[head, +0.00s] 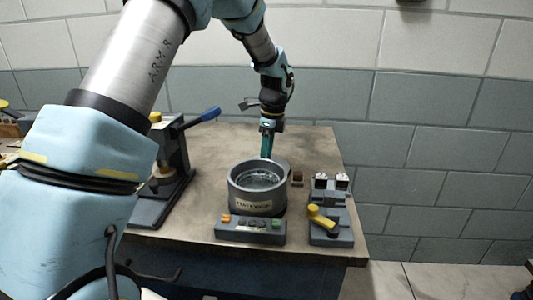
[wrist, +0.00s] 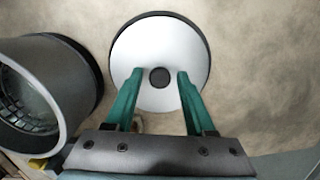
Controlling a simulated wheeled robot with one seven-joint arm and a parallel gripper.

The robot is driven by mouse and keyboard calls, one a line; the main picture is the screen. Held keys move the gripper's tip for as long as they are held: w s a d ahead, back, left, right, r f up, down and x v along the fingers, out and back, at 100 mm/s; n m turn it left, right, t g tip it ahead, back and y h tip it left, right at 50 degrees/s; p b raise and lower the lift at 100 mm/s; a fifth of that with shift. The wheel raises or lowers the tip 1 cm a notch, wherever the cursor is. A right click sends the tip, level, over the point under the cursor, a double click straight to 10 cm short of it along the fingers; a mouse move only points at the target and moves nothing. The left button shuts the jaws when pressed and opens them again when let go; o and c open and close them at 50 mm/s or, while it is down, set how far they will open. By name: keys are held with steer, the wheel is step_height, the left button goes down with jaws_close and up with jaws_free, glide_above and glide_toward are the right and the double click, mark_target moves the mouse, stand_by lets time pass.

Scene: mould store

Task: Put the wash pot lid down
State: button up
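The wash pot lid (wrist: 130,55) is a pale round disc with a dark rim and a dark centre knob (wrist: 160,77). It appears to lie flat on the bench, beside the wash pot (wrist: 63,75) in the wrist view. In the head view the lid is mostly hidden behind the pot (head: 257,196). The pot is grey, labelled and uncovered, with a mesh showing inside. My gripper (wrist: 160,75) is over the lid, its green fingers on either side of the knob with a gap at each side. It also shows behind the pot in the head view (head: 266,152).
A control box with buttons (head: 250,230) stands in front of the pot. A fixture with a yellow handle (head: 330,228) is at the right, and a blue-handled press (head: 172,165) at the left. The bench (head: 300,145) is clear behind the pot.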

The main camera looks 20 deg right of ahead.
steer(key=shift+o, duration=0.4)
steer(key=shift+r, duration=0.1)
step_height(320, 180, up, 12)
steer(key=d+b, duration=0.1)
steer(key=shift+s+b, duration=0.35)
steer(key=shift+s, duration=0.1)
